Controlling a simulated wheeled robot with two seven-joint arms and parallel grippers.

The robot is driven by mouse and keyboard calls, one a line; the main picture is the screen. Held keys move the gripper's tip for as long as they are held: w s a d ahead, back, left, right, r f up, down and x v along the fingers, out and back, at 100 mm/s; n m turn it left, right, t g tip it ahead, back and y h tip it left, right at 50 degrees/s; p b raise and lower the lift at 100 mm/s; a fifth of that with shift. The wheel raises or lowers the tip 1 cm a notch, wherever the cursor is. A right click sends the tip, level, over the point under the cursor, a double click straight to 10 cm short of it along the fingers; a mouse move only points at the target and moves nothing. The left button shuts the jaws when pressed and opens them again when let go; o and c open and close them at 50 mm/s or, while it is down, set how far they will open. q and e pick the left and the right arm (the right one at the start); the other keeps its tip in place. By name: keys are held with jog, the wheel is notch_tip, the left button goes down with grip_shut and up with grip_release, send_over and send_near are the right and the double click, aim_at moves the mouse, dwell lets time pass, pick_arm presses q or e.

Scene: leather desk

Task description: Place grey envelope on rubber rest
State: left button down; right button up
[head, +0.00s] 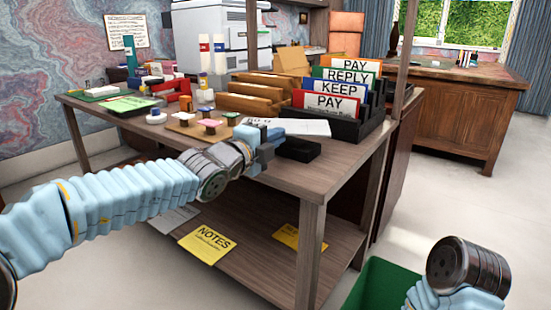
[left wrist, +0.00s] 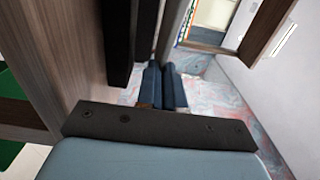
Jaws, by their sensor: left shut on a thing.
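My left gripper (head: 262,155) is at the desk's front edge, beside a flat black pad (head: 301,150) that looks like the rubber rest. In the left wrist view its two dark fingers (left wrist: 163,88) are close together, shut on a thin thing that is mostly hidden; I take it to be the grey envelope, but its outline is not clear. A pale flat sheet (head: 305,127) shows just behind the gripper and pad; I cannot tell whether it touches the fingers. Of my right arm only the sleeve and dark wrist joint show; its gripper is out of view.
A black sorter with PAY, REPLY and KEEP cards (head: 333,88) stands behind the pad. A wooden board with stamps (head: 205,127) and a wooden rack (head: 250,98) are to the left. A lower shelf holds yellow NOTES sheets (head: 207,244). A green bin (head: 382,284) stands at bottom right.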

aim_at(275, 166)
pick_arm(q)
jog(key=shift+w+d+f+b, duration=0.15)
jog(key=shift+f+b, duration=0.3)
jog(key=shift+f, duration=1.3)
jog(key=shift+f, duration=0.1)
jog(key=shift+f, duration=0.15)
jog(key=c, duration=1.3)
grip_release()
